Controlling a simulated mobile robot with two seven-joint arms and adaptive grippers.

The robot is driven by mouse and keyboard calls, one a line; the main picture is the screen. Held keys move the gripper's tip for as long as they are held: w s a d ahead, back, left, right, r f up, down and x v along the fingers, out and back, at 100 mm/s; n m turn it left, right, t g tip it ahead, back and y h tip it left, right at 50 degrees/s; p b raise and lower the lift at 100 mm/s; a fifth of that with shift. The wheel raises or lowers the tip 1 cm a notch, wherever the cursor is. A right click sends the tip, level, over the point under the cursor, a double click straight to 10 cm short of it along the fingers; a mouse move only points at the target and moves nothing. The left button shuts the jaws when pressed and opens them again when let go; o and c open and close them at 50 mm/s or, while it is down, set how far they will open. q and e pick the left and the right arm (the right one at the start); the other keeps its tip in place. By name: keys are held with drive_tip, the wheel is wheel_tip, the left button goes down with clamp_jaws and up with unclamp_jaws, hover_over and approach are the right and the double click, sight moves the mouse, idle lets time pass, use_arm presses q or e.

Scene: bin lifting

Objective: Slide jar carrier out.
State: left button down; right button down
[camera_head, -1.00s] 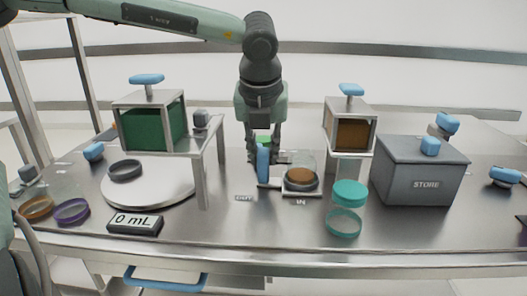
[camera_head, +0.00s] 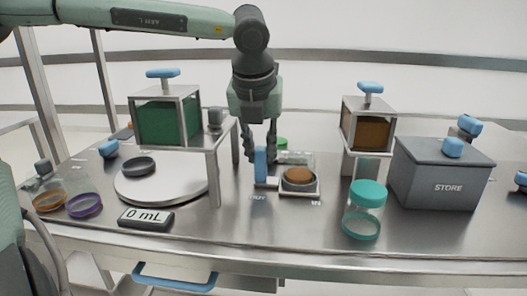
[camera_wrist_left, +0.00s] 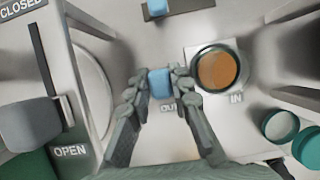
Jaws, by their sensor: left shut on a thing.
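The jar carrier (camera_head: 311,191) is a low metal plate with an upright blue handle (camera_head: 260,163) at its left end. A clear jar with brown contents (camera_head: 298,176) stands upright on it. My left gripper (camera_head: 259,152) comes down from above and is shut on the blue handle, its fingers on both sides. In the left wrist view the handle (camera_wrist_left: 160,83) sits between the fingertips near the OUT label, and the jar (camera_wrist_left: 215,69) is to the right, near IN. My right gripper is not in view.
A stand with a green-filled hopper (camera_head: 168,117) is left, over a round white plate (camera_head: 152,189). A brown-filled hopper (camera_head: 367,127) is behind right. A grey STORE box (camera_head: 440,180) and a teal-lidded jar (camera_head: 367,197) stand right. A 0 mL display (camera_head: 146,219) sits front left.

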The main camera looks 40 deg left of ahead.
use_arm(q)
drive_tip(key=c, duration=1.4)
unclamp_jaws()
drive_tip(key=shift+s+a, duration=0.15)
drive_tip(key=shift+a, duration=0.1)
drive_tip(key=shift+o, duration=0.2)
drive_tip(key=shift+r, duration=0.1)
drive_tip(key=shift+d+r, duration=0.1)
drive_tip(key=shift+r, duration=0.15)
drive_tip(key=v, duration=1.1)
drive_tip(key=shift+s, duration=0.15)
drive_tip(key=shift+d+r, duration=0.1)
